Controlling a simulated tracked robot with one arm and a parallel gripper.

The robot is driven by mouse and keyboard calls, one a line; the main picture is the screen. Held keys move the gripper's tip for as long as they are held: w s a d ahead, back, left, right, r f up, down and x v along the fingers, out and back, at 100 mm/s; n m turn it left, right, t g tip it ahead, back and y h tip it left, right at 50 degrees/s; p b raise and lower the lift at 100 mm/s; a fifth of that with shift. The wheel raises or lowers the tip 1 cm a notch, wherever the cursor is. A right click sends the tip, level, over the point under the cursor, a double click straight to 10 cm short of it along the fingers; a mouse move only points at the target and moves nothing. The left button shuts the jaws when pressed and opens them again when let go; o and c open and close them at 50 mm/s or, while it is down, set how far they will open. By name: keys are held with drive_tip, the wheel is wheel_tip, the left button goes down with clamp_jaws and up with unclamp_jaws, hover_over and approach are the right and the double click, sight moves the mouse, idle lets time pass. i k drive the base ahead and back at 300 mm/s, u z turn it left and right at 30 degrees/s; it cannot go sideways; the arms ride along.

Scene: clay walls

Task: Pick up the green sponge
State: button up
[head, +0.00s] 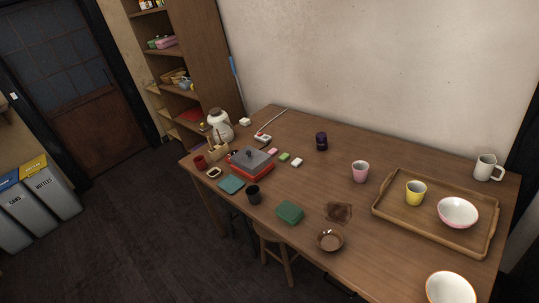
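Several green things lie on the wooden table, and I cannot tell for certain which is the sponge. A small bright green block (284,157) lies near the middle of the table, in a row between a small pink block (272,151) and a small white block (297,162). A larger dark green block (290,212) lies near the front edge, right of a dark cup (254,194). A flat teal-green square (231,184) lies further left, in front of a red and grey lidded pan. My gripper is not in view.
The wooden table (330,157) stands against a pale wall. A red pan (252,163), a dark jar (321,141), a pink cup (360,171) and a brown bowl (330,240) stand around the blocks. A wooden tray (400,216) is at right. A stool (276,252) stands partly under the front edge.

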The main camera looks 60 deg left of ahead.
sight(287, 211)
drive_tip(key=u, duration=1.2)
drive_tip(key=k, duration=0.65)
drive_tip(key=u, duration=0.25)
drive_tip(key=i, duration=0.5)
drive_tip(key=z, duration=0.1)
